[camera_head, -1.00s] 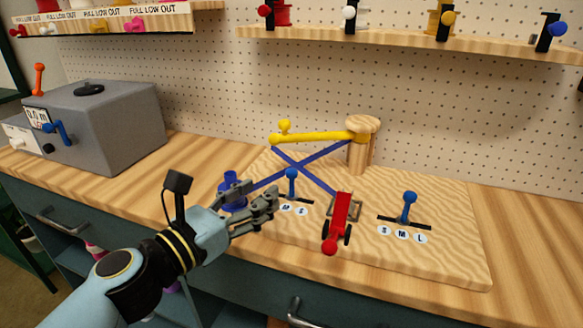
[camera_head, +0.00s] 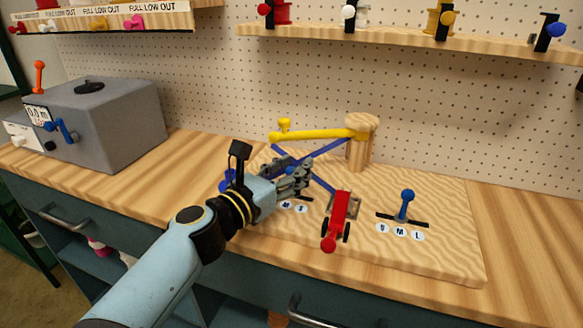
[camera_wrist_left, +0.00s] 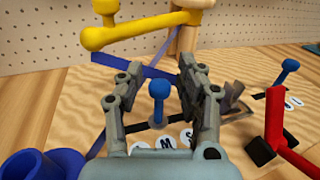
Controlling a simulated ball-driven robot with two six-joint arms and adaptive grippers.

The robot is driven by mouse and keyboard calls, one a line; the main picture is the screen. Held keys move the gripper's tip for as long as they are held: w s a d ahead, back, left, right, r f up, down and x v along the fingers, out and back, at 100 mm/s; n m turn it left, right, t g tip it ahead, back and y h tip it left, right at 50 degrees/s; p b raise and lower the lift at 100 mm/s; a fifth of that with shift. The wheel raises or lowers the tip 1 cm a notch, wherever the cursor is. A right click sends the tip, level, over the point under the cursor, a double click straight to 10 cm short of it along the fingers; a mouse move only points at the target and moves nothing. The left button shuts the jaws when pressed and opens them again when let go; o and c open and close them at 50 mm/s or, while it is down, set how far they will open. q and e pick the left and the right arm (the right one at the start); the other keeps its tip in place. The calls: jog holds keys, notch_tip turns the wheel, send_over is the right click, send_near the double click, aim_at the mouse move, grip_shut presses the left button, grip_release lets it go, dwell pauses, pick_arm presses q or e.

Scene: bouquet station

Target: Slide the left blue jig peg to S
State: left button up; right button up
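The left blue jig peg (camera_wrist_left: 158,90) stands upright in its dark slot in the left wrist view, with white letter discs (camera_wrist_left: 167,143) in front of it. M is readable; the gripper partly covers the others. My left gripper (camera_wrist_left: 160,66) is open, one finger on each side of the peg with gaps showing. In the head view my left gripper (camera_head: 298,170) covers this peg, while the M and S discs (camera_head: 301,209) show below it. The right blue peg (camera_head: 407,198) stands in its own slot with lettered discs. My right gripper is not in view.
A red lever (camera_head: 338,215) sits right of the gripper on the wooden board (camera_head: 440,265). Crossed blue strips, a yellow arm (camera_head: 310,135) and a wooden post (camera_head: 361,150) stand behind. A blue cup-like piece (camera_wrist_left: 35,165) is at left. A grey box (camera_head: 115,130) is farther left.

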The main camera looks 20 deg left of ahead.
pick_arm(q)
grip_shut()
jog(key=shift+w+f, duration=0.2)
jog(key=shift+d, duration=0.1)
